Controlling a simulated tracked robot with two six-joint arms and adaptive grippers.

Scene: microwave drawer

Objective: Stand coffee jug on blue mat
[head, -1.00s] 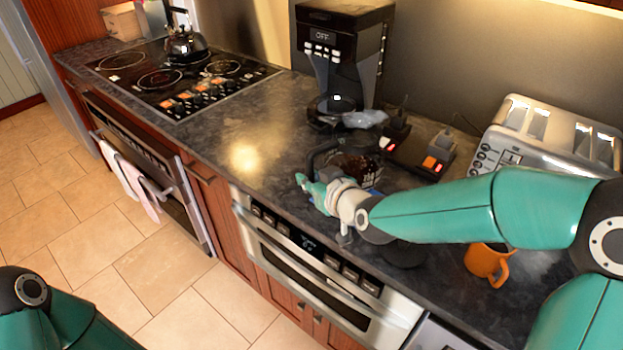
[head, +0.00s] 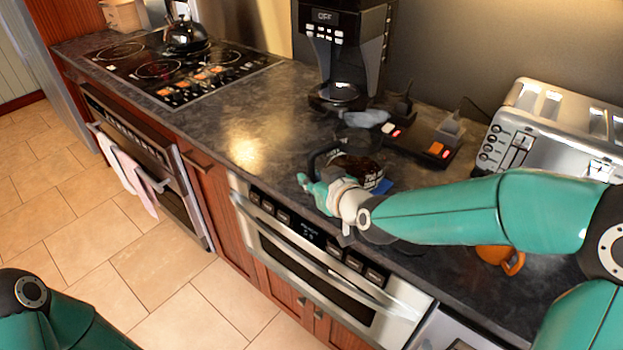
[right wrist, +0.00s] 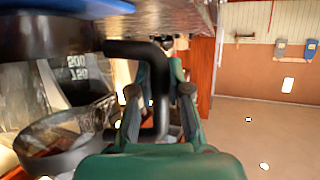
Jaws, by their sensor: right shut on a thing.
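The coffee jug (head: 352,168) is dark and clear, with pale marks, and stands close to upright at the counter's front in the head view. My right gripper (head: 316,190) is shut on its black handle. The blue mat (head: 383,187) shows as a small patch at the jug's lower right; the rest is hidden. In the right wrist view, which looks upside down, the jug (right wrist: 70,105) and its handle (right wrist: 158,90) are close up. The mat (right wrist: 75,7) shows right by the jug's dark base; I cannot tell if they touch. My left gripper is out of view.
The coffee maker (head: 343,50) stands behind the jug. A black block with lit switches (head: 425,138) and a toaster (head: 560,130) are to the right. An orange mug (head: 500,258) is partly behind my right arm. The counter left of the jug is clear up to the stove (head: 180,70).

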